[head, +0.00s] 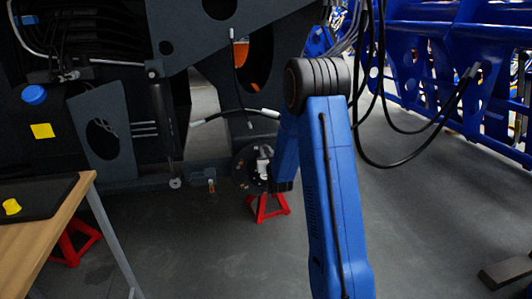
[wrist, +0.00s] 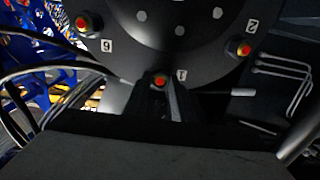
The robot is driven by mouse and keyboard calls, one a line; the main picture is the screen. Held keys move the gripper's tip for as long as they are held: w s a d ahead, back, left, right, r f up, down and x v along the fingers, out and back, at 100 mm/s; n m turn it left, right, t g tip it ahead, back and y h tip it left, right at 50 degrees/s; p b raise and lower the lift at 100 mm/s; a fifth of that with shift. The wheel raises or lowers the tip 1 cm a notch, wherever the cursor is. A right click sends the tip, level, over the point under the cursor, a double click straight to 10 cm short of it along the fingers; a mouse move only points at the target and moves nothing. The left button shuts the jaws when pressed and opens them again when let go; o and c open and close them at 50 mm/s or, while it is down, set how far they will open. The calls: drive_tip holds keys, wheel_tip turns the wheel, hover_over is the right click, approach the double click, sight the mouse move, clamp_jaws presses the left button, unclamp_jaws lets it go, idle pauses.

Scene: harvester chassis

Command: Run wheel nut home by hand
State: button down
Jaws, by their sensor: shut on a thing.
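The dark round hub (wrist: 170,25) fills the top of the wrist view. My gripper (wrist: 160,92) is at the lowest stud, beside label 1 (wrist: 181,75). Its dark fingers are shut on the wheel nut there, around the red tip (wrist: 160,80); the fingers hide most of the nut. In the head view the hub (head: 243,170) is low on the chassis, and my blue arm partly hides it.
A red jack stand (head: 268,207) stands below the hub. The dark chassis (head: 110,110) rises around it, with a loose black hose (head: 235,112) above. A wooden table (head: 60,225) is at the left. A blue frame (head: 440,60) is at the right. The grey floor between is open.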

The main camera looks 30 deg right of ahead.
drive_tip(key=m, duration=0.6)
drive_tip(key=shift+w, duration=0.1)
drive_tip(key=m, duration=0.6)
drive_tip(key=shift+w+r+m, duration=0.1)
drive_tip(key=shift+m, duration=0.3)
drive_tip(key=m, duration=0.6)
drive_tip(key=shift+d+m, duration=0.1)
drive_tip(key=shift+m, duration=0.2)
drive_tip(key=m, duration=0.5)
drive_tip(key=shift+m, duration=0.4)
drive_tip(key=c, duration=1.4)
unclamp_jaws()
drive_tip(key=shift+c, duration=1.2)
